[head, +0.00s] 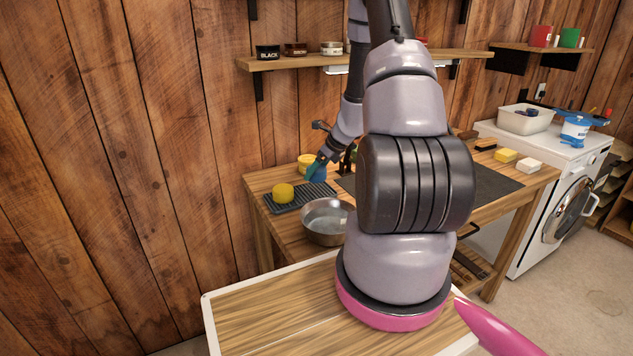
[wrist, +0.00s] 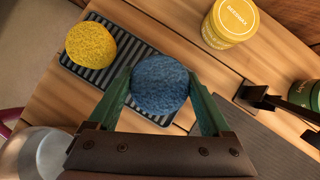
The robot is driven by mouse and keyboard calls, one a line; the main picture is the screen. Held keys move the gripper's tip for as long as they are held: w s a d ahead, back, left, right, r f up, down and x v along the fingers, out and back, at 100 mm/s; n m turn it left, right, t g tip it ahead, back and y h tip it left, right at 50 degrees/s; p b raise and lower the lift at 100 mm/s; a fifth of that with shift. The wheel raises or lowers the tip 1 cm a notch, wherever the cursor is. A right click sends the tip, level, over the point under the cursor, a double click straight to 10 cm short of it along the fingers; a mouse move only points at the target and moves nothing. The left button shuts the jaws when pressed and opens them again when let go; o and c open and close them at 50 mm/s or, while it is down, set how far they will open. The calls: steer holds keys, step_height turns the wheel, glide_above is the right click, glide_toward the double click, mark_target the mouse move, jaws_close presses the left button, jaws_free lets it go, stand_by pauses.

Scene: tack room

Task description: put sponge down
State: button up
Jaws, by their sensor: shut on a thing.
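My gripper (wrist: 160,95) is shut on a round blue sponge (wrist: 160,84), with a green finger on each side of it. In the head view the blue sponge (head: 318,172) shows at the end of my arm, over or near the right end of a dark ribbed tray (head: 300,200). I cannot tell whether the sponge touches the tray. A round yellow sponge (head: 283,193) sits on the left part of the tray. It also shows in the wrist view (wrist: 90,45), apart from my gripper.
A metal bowl (head: 325,222) stands on the wooden bench in front of the tray. A yellow tin (wrist: 231,22) stands behind it. A dark mat (head: 488,182) lies to the right, with yellow and white blocks beyond. A shelf (head: 300,61) hangs above the bench.

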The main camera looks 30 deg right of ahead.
mark_target(317, 180)
steer(key=shift+f, duration=2)
steer(key=shift+f, duration=0.15)
steer(key=o, duration=1.1)
